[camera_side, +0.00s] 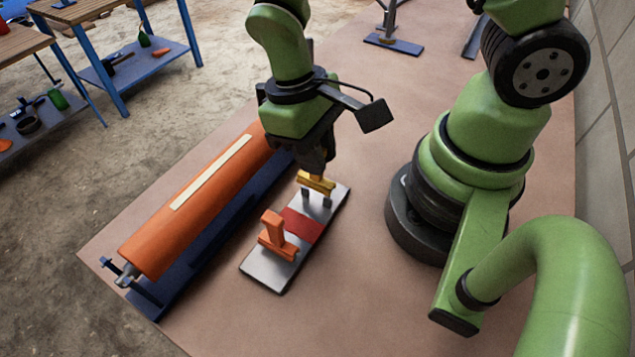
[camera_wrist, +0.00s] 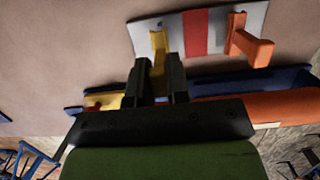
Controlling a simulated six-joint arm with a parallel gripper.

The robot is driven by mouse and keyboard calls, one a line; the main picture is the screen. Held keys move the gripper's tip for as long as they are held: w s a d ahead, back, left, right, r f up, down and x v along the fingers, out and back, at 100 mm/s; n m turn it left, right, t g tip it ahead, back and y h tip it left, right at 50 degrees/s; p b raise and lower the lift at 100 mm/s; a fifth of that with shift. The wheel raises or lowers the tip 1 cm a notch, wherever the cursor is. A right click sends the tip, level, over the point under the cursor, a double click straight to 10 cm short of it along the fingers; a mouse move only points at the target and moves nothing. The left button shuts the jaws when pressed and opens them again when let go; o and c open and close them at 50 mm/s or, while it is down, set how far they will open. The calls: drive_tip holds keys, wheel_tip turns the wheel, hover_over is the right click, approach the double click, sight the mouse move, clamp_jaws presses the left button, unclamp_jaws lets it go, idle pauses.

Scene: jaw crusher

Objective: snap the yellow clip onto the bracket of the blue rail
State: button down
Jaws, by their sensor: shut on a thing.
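The yellow clip (camera_side: 316,184) is between the fingers of my gripper (camera_side: 318,171), which is shut on it. The clip is right above two short grey posts at the far end of a metal plate (camera_side: 262,268); I cannot tell whether it touches them. In the wrist view the clip (camera_wrist: 159,46) shows between the dark fingertips (camera_wrist: 158,68). The blue rail (camera_side: 190,262) lies left of the plate under an orange roller (camera_side: 190,215). In the wrist view a yellow piece (camera_wrist: 106,98) and a small red piece (camera_wrist: 92,107) sit by the rail; I cannot tell which is the bracket.
The plate has a red band (camera_side: 302,226) and an upright orange part (camera_side: 275,238) near its front end. The tabletop (camera_side: 340,300) is clear in front of the plate. A blue-footed stand (camera_side: 393,44) is at the back. Workbenches (camera_side: 110,40) stand beyond, at left.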

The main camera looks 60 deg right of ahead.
drive_tip(key=shift+s+v, duration=0.25)
drive_tip(key=shift+v, duration=0.8)
drive_tip(key=shift+r, duration=0.2)
drive_tip(key=s+v, duration=0.2)
drive_tip(key=v, duration=0.5)
drive_tip(key=s+r+v, duration=0.1)
drive_tip(key=s+v, duration=0.1)
drive_tip(key=v, duration=0.6)
drive_tip(key=w+a+n+t+h, duration=0.1)
drive_tip(key=w+a+n+t, duration=0.1)
drive_tip(key=w+a+n, duration=0.65)
drive_tip(key=w+a+n+t+h, duration=0.1)
drive_tip(key=w+a+n+t, duration=0.2)
drive_tip(key=a+n, duration=1.05)
drive_tip(key=shift+a+f+n+t+y, duration=0.1)
drive_tip(key=shift+a+f+n+y, duration=0.55)
drive_tip(key=shift+n, duration=1.7)
drive_tip(key=shift+a+f+n+t, duration=0.15)
drive_tip(key=shift+f+n, duration=1)
drive_tip(key=shift+n, duration=1.15)
drive_tip(key=shift+a+f+n+t+y, duration=0.1)
drive_tip(key=shift+a+f+n+y, duration=0.55)
drive_tip(key=shift+n, duration=1.7)
drive_tip(key=shift+d+f+h, duration=0.2)
drive_tip(key=shift+f+h, duration=0.1)
